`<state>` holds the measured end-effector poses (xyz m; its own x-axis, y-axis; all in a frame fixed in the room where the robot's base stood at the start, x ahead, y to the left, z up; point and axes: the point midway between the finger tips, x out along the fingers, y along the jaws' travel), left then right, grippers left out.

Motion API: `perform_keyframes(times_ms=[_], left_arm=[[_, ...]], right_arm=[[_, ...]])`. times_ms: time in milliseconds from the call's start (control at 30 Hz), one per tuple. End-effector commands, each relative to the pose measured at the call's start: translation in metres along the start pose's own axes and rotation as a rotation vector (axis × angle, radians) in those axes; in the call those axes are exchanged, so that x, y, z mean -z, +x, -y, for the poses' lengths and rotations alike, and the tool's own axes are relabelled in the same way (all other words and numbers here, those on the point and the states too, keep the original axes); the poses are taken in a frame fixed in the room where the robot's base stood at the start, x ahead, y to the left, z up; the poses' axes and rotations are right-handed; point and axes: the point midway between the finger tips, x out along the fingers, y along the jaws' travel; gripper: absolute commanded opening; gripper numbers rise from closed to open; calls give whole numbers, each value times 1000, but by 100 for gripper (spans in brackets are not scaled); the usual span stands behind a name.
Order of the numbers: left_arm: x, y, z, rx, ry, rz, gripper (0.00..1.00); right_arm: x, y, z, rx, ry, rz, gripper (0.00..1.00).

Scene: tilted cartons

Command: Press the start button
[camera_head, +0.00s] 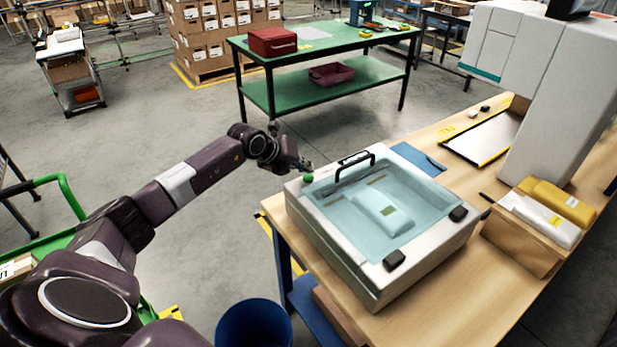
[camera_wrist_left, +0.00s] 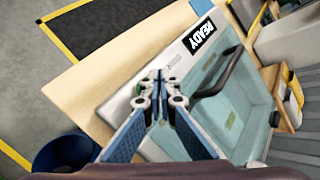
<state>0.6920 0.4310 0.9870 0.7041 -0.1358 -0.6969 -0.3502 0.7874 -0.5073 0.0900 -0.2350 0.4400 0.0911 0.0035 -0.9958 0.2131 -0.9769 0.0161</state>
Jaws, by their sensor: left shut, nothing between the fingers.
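The green start button (camera_head: 308,178) sits on the far left corner of a white machine (camera_head: 330,231) with a clear lid. My left gripper (camera_head: 303,165) is shut and empty, with its tips just above and beside the button. I cannot tell whether they touch it. In the left wrist view, the shut fingers (camera_wrist_left: 158,82) point at the machine's corner. A bit of green, likely the button (camera_wrist_left: 174,84), shows beside the tips, mostly hidden by them. A black label (camera_wrist_left: 198,36) there reads "READY". My right gripper is not in view.
The lid's black handle (camera_head: 356,166) stands up close to the right of my left gripper. A white package (camera_head: 381,211) lies under the lid. A wooden box (camera_head: 515,240) of packages stands right. A blue bin (camera_head: 253,325) is on the floor below.

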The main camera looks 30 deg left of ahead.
Motion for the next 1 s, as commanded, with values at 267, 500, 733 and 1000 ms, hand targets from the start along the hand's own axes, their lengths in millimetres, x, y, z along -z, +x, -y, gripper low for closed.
perform_keyframes(times_ms=[267,500,733,1000], left_arm=[[0,0,0,0,0,0,0],[0,0,0,0,0,0,0],[0,0,0,0,0,0,0],[4,5,-4,0,0,-1,0]], right_arm=[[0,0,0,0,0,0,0],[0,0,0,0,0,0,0],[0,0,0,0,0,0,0],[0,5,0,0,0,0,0]])
